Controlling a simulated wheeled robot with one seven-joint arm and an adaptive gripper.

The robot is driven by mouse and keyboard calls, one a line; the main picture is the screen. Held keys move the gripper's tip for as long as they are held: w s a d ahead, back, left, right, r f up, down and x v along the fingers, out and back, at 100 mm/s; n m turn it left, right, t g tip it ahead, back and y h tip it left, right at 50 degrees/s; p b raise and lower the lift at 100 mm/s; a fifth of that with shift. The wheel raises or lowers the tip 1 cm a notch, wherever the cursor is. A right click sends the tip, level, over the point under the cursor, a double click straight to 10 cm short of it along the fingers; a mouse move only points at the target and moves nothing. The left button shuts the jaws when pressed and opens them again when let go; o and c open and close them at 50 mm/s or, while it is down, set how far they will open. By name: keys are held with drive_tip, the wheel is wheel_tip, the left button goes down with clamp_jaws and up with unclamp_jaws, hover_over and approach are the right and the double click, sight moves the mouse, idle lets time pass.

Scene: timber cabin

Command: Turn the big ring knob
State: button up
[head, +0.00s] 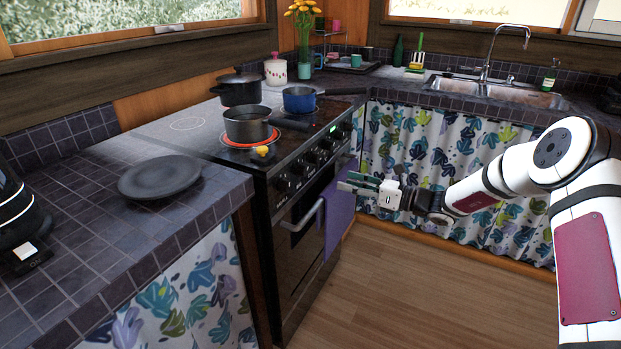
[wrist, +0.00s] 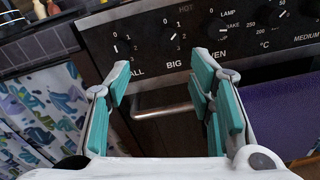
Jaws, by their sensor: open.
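The stove's front panel fills the top of the wrist view. The big ring knob (wrist: 172,37) is a dark round knob with a pale mark, above the word BIG. It sits between the knob over a label ending in ALL and the OVEN knob. The head view shows the knob row, but its labels are too small to read there. My gripper (wrist: 162,82) is open and empty, with teal finger pads pointing at the panel below the big ring knob. In the head view my gripper (head: 346,183) hangs in front of the stove, apart from it.
The stove (head: 290,230) carries a grey pot (head: 247,128) on a glowing red ring, a blue pan (head: 299,100) and a black pot (head: 238,90). A purple towel (head: 340,213) hangs by the oven handle (wrist: 165,110). The wooden floor is clear.

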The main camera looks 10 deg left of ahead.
sight(306, 171)
drive_tip(key=shift+m+t, duration=0.3)
drive_tip(key=shift+m, duration=0.1)
drive_tip(key=x, duration=0.4)
drive_tip(key=b+x, duration=0.1)
drive_tip(key=x, duration=0.4)
drive_tip(key=w+f+b+x, duration=0.1)
drive_tip(key=x, duration=0.3)
drive_tip(key=shift+w+a+f, duration=0.1)
clamp_jaws()
